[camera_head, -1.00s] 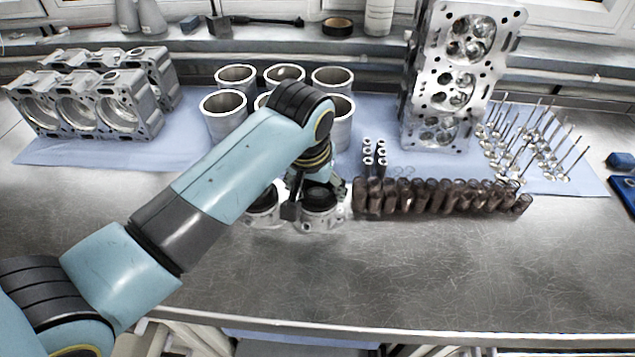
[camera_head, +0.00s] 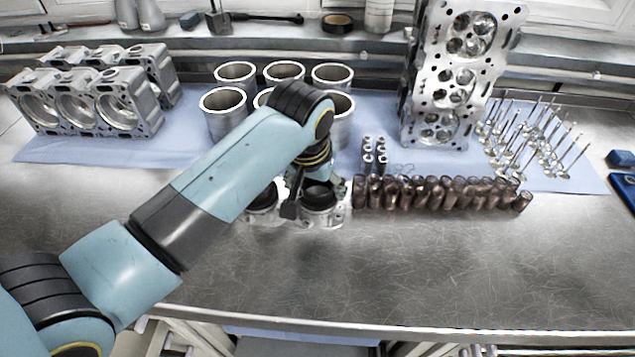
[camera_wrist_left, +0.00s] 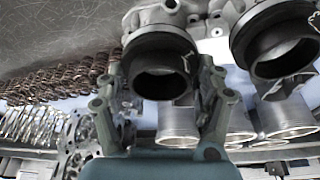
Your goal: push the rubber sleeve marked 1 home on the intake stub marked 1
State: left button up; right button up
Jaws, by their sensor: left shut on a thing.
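My left gripper (camera_head: 315,194) is shut on a black rubber sleeve (camera_head: 320,197), one finger on each side of it. In the left wrist view the held sleeve (camera_wrist_left: 162,72) shows its dark open mouth between the fingers. It is at a pale metal intake stub (camera_head: 322,217), in line with it; I cannot tell how deep it sits. A second black sleeve (camera_head: 262,201) is on the neighbouring stub and shows larger in the wrist view (camera_wrist_left: 277,45). I cannot read the number marks. My right gripper is not in view.
Dark valve springs (camera_head: 440,194) stand in a row just right of the stubs. Metal cylinder liners (camera_head: 223,112) stand behind my arm. A cylinder head (camera_head: 452,90) and upright valves (camera_head: 535,145) are at the right, an engine block (camera_head: 90,105) at the left. The front bench is clear.

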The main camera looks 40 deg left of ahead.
pick_arm(q)
jog(key=shift+f, duration=0.6)
dwell(0.3)
jog(key=o, duration=1.2)
jog(key=shift+r, duration=0.15)
notch_tip(320, 180, up, 7)
jog(key=shift+r, duration=0.2)
jog(key=shift+f, duration=0.1)
dwell(0.5)
